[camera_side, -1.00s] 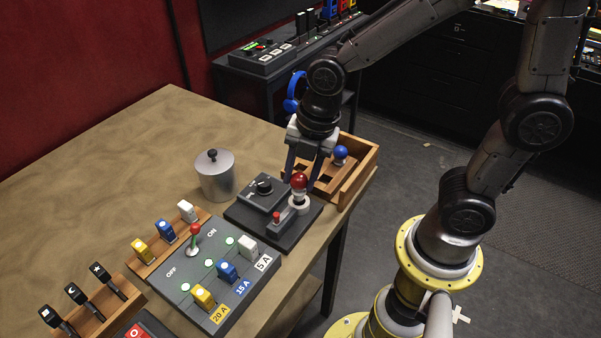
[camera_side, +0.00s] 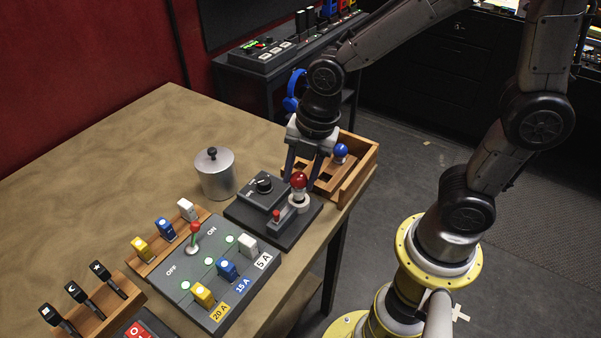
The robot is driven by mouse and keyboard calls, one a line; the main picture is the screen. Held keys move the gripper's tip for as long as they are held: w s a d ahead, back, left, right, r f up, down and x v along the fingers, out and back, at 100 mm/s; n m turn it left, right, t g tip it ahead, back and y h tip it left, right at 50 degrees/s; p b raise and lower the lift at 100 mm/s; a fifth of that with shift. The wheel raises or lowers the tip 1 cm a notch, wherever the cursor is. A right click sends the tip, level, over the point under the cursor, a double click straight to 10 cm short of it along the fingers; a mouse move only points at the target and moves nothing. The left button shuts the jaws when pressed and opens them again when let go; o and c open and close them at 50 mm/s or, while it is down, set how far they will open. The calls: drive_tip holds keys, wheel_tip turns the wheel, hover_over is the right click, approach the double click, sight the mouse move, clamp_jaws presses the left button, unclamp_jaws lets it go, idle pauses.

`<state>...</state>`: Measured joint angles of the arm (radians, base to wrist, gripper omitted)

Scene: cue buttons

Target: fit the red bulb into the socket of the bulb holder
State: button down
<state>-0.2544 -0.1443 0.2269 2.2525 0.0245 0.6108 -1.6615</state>
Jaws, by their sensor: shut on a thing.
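The red bulb (camera_side: 299,181) is upright over the white socket of the bulb holder (camera_side: 299,203), in line with it. From this view I cannot tell whether it is fully seated. The holder stands on a dark base (camera_side: 272,235) with a dial box and a small red-topped switch. My gripper (camera_side: 304,172) points down with its fingers around the red bulb and is shut on it. The contact on the far side of the bulb is hidden.
A wooden tray (camera_side: 360,181) with a blue bulb (camera_side: 341,151) stands close behind my gripper. A metal pot (camera_side: 215,174) is to the left. A fuse panel (camera_side: 205,290) with a red-knobbed lever (camera_side: 194,236) lies in front. The table's left part is clear.

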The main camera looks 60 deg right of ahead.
sight(296, 173)
drive_tip(key=shift+f, duration=1.15)
idle(1.1)
drive_tip(key=shift+c, duration=1)
unclamp_jaws()
drive_tip(key=shift+r, duration=3.5)
